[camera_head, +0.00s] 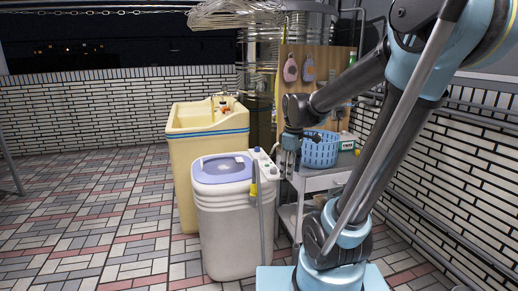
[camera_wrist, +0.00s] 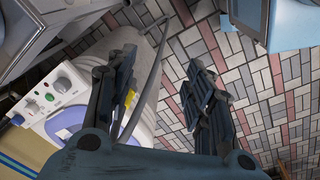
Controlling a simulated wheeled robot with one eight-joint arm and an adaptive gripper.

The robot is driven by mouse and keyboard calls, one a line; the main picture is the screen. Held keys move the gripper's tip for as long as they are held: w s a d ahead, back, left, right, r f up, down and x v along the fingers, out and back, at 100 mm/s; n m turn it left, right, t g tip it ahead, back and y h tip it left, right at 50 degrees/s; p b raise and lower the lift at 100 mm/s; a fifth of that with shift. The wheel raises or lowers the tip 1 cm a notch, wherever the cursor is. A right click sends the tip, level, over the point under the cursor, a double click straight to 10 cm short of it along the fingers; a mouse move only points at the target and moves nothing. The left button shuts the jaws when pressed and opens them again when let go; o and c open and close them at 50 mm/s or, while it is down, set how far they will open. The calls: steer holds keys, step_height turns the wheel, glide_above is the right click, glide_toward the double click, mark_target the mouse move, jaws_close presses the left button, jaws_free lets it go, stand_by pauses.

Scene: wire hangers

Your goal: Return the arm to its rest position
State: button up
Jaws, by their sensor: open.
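My arm (camera_head: 395,130) rises from its base at the lower right and bends over to the left. My gripper (camera_head: 289,162) hangs pointing down beside the blue basket, above the gap between the washing machine and the metal cart. In the wrist view my gripper (camera_wrist: 163,72) is open, its two dark fingers well apart. Nothing shows between the fingertips but the paved floor and part of the washing machine behind them. A bundle of wire hangers (camera_head: 235,14) hangs at the top of the head view, apart from my gripper.
The white washing machine (camera_head: 230,225) with a purple lid stands left of my gripper, with a yellow sink (camera_head: 205,130) behind it. A blue basket (camera_head: 320,150) sits on the metal cart (camera_head: 325,180) to the right. The tiled floor (camera_head: 90,220) at left is clear.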

steer(key=s+d+f+m, duration=0.3)
steer(key=s+m, duration=0.3)
steer(key=s, duration=0.2)
steer(key=s+d+f+m+t, duration=0.1)
steer(key=s+d+f+m, duration=0.3)
steer(key=s, duration=0.4)
steer(key=shift+s+d+f+m, duration=0.15)
steer(key=shift+f+m, duration=0.35)
steer(key=shift+m, duration=0.5)
